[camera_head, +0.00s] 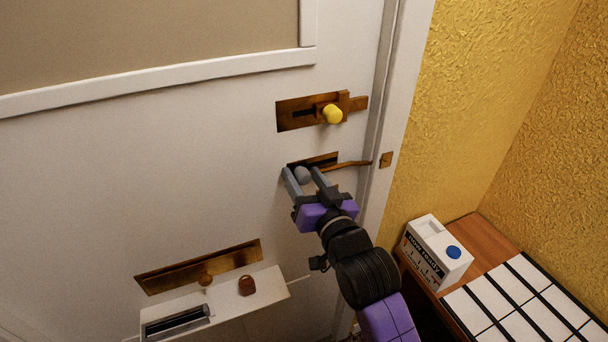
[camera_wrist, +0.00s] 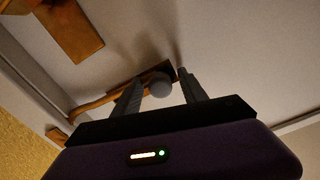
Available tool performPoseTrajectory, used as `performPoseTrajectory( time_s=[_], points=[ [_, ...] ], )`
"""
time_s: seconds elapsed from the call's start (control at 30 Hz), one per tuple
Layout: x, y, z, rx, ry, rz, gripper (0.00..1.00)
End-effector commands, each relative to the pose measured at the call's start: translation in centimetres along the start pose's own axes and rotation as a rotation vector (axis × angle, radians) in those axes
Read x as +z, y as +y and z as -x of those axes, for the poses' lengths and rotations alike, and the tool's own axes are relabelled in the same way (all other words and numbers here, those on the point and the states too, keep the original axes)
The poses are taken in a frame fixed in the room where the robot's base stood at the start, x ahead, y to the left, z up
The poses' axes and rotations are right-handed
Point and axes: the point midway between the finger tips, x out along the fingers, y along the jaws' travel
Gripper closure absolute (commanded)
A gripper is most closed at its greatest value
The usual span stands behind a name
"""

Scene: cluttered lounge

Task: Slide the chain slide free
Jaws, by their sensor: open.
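The chain slide is a brown slotted plate (camera_head: 325,159) on the white door, with a grey round knob (camera_head: 302,175) in front of it. A thin brown chain or bar (camera_head: 350,165) runs from it to a small brown bracket (camera_head: 386,160) on the door frame. My gripper (camera_head: 303,172) is open, its two grey fingers on either side of the knob. In the wrist view the knob (camera_wrist: 160,87) sits between the fingers, with small gaps showing; contact cannot be told. The plate (camera_wrist: 155,71) is partly hidden behind the fingers and knob.
A brass bolt with a yellow knob (camera_head: 332,114) is above. Below are a brown mail-slot-like plate (camera_head: 199,268) and a white box (camera_head: 262,302) with a brown knob. A wooden table (camera_head: 474,240) with a white carton (camera_head: 437,250) stands at right.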

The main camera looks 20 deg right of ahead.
Motion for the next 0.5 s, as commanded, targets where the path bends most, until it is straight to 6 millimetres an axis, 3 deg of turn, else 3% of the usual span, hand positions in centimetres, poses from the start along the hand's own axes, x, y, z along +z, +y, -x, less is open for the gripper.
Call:
performPoseTrajectory(
  time_s=[0.23, 0.5],
  points=[
    [0.01, 0.02, -0.09, 0.0, 0.001, 0.0, 0.5],
    [0.0, 0.03, -0.07, 0.0, 0.001, 0.0, 1.0]
  ],
)
